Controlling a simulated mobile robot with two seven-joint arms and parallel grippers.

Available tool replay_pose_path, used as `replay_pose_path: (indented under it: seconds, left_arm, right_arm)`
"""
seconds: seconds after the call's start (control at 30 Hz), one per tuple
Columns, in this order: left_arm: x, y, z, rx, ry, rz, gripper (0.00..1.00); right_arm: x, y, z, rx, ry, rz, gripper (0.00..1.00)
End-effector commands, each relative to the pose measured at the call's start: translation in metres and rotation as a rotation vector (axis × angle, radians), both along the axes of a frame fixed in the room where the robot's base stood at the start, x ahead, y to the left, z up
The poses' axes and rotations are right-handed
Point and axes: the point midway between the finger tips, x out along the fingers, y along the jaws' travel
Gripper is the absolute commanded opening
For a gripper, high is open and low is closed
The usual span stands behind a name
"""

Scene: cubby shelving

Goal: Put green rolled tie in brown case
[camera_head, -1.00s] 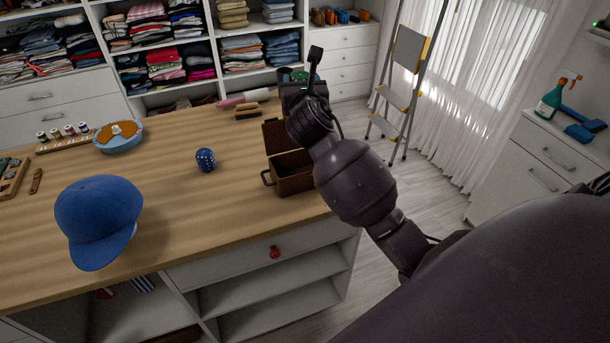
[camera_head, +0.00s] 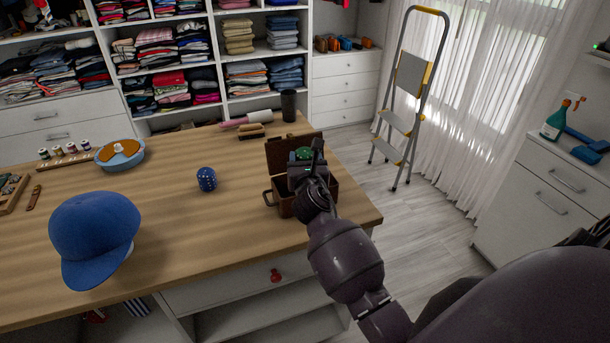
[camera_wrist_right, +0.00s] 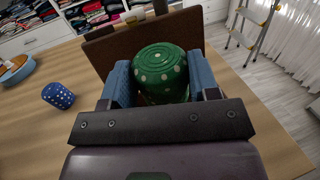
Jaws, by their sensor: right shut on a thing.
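The green rolled tie with white dots (camera_wrist_right: 160,70) is held between the blue finger pads of my right gripper (camera_wrist_right: 161,85) in the right wrist view. In the head view the tie (camera_head: 304,153) shows just beyond my right gripper (camera_head: 306,165), over the brown case. The brown case (camera_head: 284,208) is open at the right side of the wooden table, its lid raised at the back. The lid (camera_wrist_right: 110,48) stands behind the tie in the wrist view. The gripper hides most of the case interior, so I cannot tell whether the tie touches its bottom. My left gripper is out of view.
A blue rolled tie (camera_head: 207,179) stands left of the case. A blue cap (camera_head: 95,238), a blue bowl (camera_head: 121,163) and a brush (camera_head: 251,132) are on the table (camera_head: 180,231). A dark cylinder (camera_head: 289,106) stands behind the case. A stepladder (camera_head: 405,125) stands beyond the table.

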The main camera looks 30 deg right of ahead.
Motion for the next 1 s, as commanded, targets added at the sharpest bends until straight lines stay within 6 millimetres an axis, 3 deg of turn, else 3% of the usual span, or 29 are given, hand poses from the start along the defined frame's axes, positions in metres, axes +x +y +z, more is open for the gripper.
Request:
replay_pose_path:
  seconds: [0.33, 1.0]
  left_arm:
    - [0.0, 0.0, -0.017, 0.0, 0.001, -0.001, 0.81]
    - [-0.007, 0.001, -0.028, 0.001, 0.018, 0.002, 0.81]
  right_arm:
    - [0.0, 0.001, -0.042, 0.002, 0.003, 0.0, 0.32]
    - [0.0, 0.001, -0.052, -0.001, 0.002, 0.001, 0.32]
